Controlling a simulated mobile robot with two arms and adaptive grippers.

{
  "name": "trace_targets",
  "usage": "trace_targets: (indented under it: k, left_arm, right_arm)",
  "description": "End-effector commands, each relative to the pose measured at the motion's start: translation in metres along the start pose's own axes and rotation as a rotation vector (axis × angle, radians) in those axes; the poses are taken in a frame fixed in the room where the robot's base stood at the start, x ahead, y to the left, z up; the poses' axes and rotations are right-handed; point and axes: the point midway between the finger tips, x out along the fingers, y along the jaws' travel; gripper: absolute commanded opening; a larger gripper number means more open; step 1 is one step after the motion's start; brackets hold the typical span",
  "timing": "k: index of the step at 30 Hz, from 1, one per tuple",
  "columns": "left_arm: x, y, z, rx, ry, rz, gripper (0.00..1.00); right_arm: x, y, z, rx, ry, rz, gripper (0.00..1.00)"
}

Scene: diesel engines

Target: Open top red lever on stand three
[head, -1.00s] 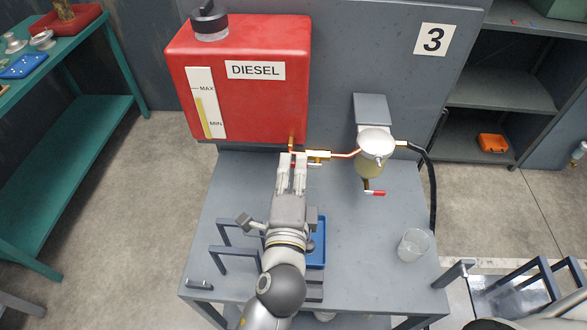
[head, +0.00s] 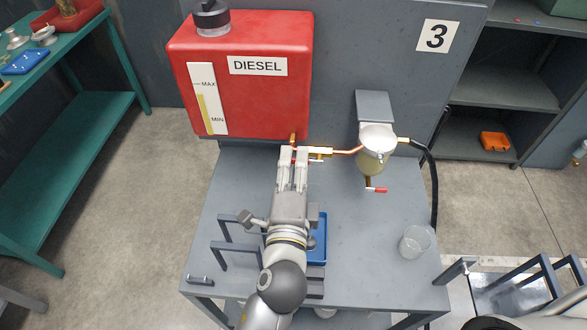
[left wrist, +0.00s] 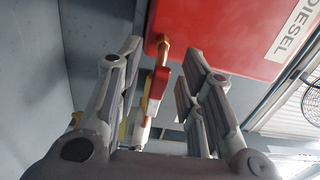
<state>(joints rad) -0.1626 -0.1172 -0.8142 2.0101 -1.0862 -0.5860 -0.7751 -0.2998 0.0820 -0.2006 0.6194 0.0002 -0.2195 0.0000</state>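The red tank marked DIESEL (head: 250,95) stands at the back of stand three. A brass outlet and pipe (head: 318,151) come from its lower right corner. My left gripper (head: 293,152) is at this outlet, under the tank, with its fingers pointing to the back. In the left wrist view, the top red lever (left wrist: 156,86) lies between the two spread fingers of my left gripper (left wrist: 160,50), with gaps on both sides. In the head view the fingers mostly hide this lever. My right gripper is not in view.
A filter bowl (head: 372,160) with a lower red lever (head: 377,190) hangs to the right. A glass beaker (head: 414,241) stands at the stand's right front. A blue tray (head: 318,250) lies partly behind my left arm. The grey stand top (head: 345,225) has free room between them.

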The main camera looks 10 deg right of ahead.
Motion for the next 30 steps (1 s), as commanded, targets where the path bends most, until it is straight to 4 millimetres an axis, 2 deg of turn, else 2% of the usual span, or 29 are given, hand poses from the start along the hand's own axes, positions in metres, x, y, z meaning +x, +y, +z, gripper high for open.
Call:
trace_targets:
  k: [5, 15, 21, 30]
  left_arm:
    - [-0.012, 0.001, 0.0, 0.0, 0.001, 0.001, 0.35]
    - [-0.073, 0.001, 0.0, -0.001, 0.0, 0.004, 0.35]
    - [-0.103, 0.002, 0.0, 0.0, 0.001, 0.004, 0.35]
    - [-0.12, 0.001, 0.0, -0.001, 0.0, 0.001, 0.35]
  right_arm:
    - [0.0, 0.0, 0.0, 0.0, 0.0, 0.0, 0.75]
    - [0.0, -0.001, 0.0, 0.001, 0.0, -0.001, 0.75]
    - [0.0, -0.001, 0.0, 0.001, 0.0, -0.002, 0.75]
    - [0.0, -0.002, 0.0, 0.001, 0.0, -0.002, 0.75]
